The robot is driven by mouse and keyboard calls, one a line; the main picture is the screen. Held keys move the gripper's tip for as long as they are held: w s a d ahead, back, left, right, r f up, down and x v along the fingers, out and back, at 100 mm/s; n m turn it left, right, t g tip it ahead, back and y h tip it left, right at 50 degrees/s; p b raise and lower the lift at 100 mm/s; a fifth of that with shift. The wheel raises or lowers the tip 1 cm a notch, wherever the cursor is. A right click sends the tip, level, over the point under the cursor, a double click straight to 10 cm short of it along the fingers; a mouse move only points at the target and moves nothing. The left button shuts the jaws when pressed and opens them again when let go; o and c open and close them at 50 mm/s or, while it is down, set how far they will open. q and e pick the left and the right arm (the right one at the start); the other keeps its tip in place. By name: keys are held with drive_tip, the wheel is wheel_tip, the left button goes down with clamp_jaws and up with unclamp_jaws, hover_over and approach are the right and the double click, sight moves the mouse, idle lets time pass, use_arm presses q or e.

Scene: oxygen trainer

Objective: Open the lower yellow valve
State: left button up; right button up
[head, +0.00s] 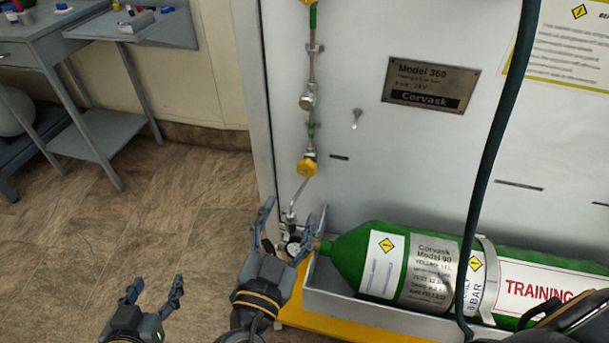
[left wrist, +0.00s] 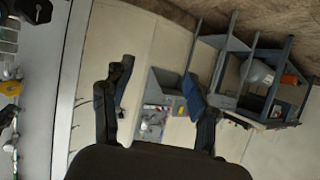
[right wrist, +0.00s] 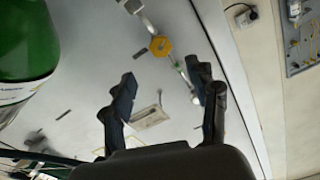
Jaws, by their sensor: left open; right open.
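The lower yellow valve (head: 307,167) is a yellow knob on the thin vertical pipe on the grey cabinet's front, above the neck of the green cylinder (head: 355,250). In the right wrist view, a yellow knob that looks like this valve (right wrist: 160,45) lies beyond the fingertips. My right gripper (head: 294,210) is open and empty; in the head view its fingertips appear below the valve, apart from it. My left gripper (head: 158,284) is open and empty over the floor at lower left, away from the cabinet. In the left wrist view it faces the tables.
An upper yellow valve (head: 308,2) is cut by the top edge. A dark hose (head: 500,120) hangs in front of the cabinet at right. The cylinder lies in a grey tray (head: 345,308). A grey table (head: 40,45) stands at upper left. The floor between is clear.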

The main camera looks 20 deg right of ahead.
sight(306, 172)
drive_tip(key=x, duration=0.9)
drive_tip(key=shift+w+d, duration=0.15)
drive_tip(key=shift+w, duration=0.1)
drive_tip(key=shift+w+d+f, duration=0.1)
drive_tip(key=shift+w+d, duration=0.2)
drive_tip(key=shift+w, duration=0.1)
use_arm(q)
drive_tip(key=shift+w+d+r+t, duration=0.3)
drive_tip(key=shift+w+r+t, duration=0.25)
drive_tip(key=shift+r, duration=0.35)
drive_tip(key=shift+w, duration=0.1)
use_arm(e)
drive_tip(key=c, duration=1.2)
drive_tip(key=shift+o, duration=0.2)
drive_tip(key=n+p, duration=0.1)
drive_tip(key=n, duration=0.2)
drive_tip(key=n+p, duration=0.1)
drive_tip(key=n, duration=0.2)
drive_tip(key=shift+n+p, duration=0.3)
drive_tip(key=shift+p, duration=0.05)
use_arm(q)
drive_tip(key=s+a+f+g+y, duration=0.1)
drive_tip(key=s+a+f+g, duration=0.1)
drive_tip(key=s+f+g, duration=0.2)
drive_tip(key=s+a+f+g+y, duration=0.1)
drive_tip(key=s+f+g, duration=0.3)
drive_tip(key=s, duration=0.4)
drive_tip(key=shift+s+a+f+g, duration=0.3)
drive_tip(key=shift+a+f, duration=0.25)
drive_tip(key=shift+a, duration=0.25)
